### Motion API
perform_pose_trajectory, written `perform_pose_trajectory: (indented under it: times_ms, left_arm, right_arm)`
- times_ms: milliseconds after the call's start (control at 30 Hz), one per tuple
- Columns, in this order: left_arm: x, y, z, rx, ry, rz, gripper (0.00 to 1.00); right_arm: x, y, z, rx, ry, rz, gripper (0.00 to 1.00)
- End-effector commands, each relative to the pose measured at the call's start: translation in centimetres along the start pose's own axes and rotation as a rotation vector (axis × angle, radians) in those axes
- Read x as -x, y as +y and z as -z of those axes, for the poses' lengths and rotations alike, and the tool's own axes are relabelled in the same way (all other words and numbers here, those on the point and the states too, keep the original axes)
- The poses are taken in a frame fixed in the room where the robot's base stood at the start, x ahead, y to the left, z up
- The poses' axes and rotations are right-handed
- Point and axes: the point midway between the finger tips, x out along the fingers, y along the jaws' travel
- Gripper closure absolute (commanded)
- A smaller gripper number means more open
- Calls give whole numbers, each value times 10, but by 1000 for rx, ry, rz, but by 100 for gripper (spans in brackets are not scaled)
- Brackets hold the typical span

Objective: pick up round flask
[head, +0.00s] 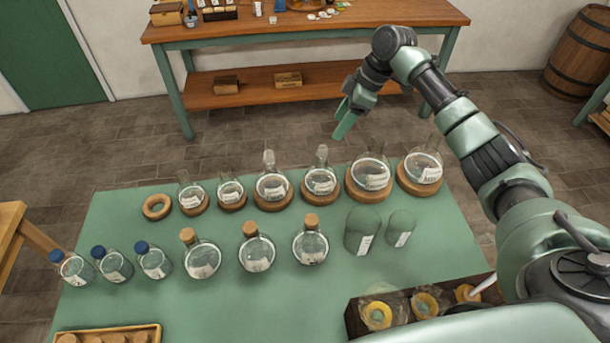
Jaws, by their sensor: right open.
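Several clear round flasks with white labels stand in a row on cork rings along the far side of the green table; the ones at the right are a large flask (371,175) and another at the row's end (424,168). To their left are a flask (320,181), a flask (272,186) and smaller ones (231,192). An empty cork ring (157,207) lies at the left end. My right gripper (346,124) is open and empty, above and beyond the row, apart from every flask. My left gripper is not in view.
A wooden box (352,318) sits at the near right, a cork tray (157,333) at the near left. A wooden workbench (300,35) stands behind.

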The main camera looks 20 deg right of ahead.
Motion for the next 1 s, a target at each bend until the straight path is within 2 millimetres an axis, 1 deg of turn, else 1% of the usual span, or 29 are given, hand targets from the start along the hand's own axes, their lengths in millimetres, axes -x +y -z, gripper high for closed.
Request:
perform_pose_trajectory:
  times_ms: [33,133,233,333,433,533,667,900,1000]
  left_arm:
    - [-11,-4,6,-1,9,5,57]
    - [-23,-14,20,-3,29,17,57]
    - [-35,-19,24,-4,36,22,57]
    - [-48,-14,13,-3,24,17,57]
    - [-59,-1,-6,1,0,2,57]
    - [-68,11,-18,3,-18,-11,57]
    - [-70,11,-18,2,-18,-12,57]
    - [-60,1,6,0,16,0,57]
    - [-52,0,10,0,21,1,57]
  right_arm:
    - [-11,0,-4,-1,0,1,43]
    - [-22,0,-8,-1,0,1,43]
    - [-33,0,-13,-1,0,1,43]
    - [-45,0,-18,-2,0,1,43]
    - [-56,0,-22,-2,0,1,43]
    - [-65,0,-26,-2,1,1,43]
    - [-71,-1,-27,-2,0,2,43]
    - [-95,-1,-24,-3,0,3,43]
    - [-107,-2,-21,-2,-1,5,43]
